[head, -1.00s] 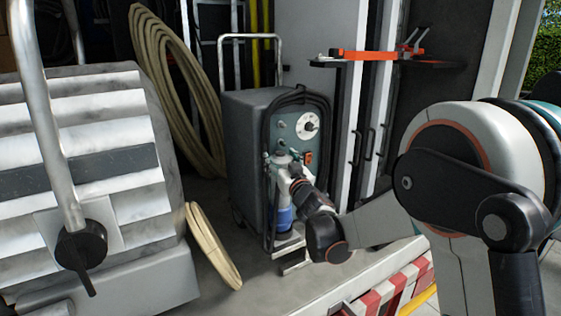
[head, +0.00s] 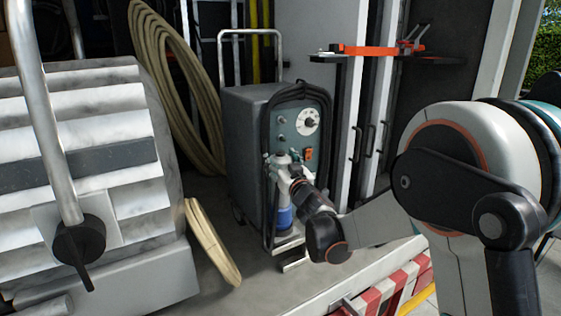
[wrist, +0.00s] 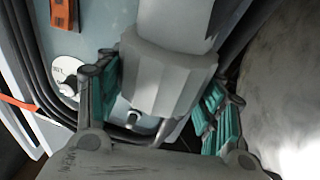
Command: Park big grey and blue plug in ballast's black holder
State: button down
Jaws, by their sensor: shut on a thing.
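The big grey and blue plug (head: 285,216) is upright at the front of the ballast, its blue part at the bottom. My gripper (wrist: 160,105) is shut on its grey body, with one teal-padded finger on each side; the grey body (wrist: 160,70) fills the middle of the wrist view. The ballast (head: 250,150) is a dark grey box on a cart with a grey-green front panel, a dial and an orange switch. The black holder cannot be made out clearly; the plug and my gripper cover the lower front of the ballast.
Black cable (head: 328,120) loops around the ballast's front panel. A metal cart handle (head: 250,33) rises behind it. A large ribbed metal lamp housing (head: 90,170) stands at left, and a coiled hose (head: 180,100) hangs behind. An orange clamp (head: 375,50) is above right.

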jog(key=shift+f+b, duration=0.45)
jog(key=shift+f, duration=0.15)
jog(key=shift+c, duration=1.8)
grip_release()
jog(key=o, duration=0.3)
jog(key=shift+o, duration=0.2)
jog(key=shift+r, duration=0.15)
jog(key=shift+r+p, duration=1.4)
jog(key=shift+r, duration=1)
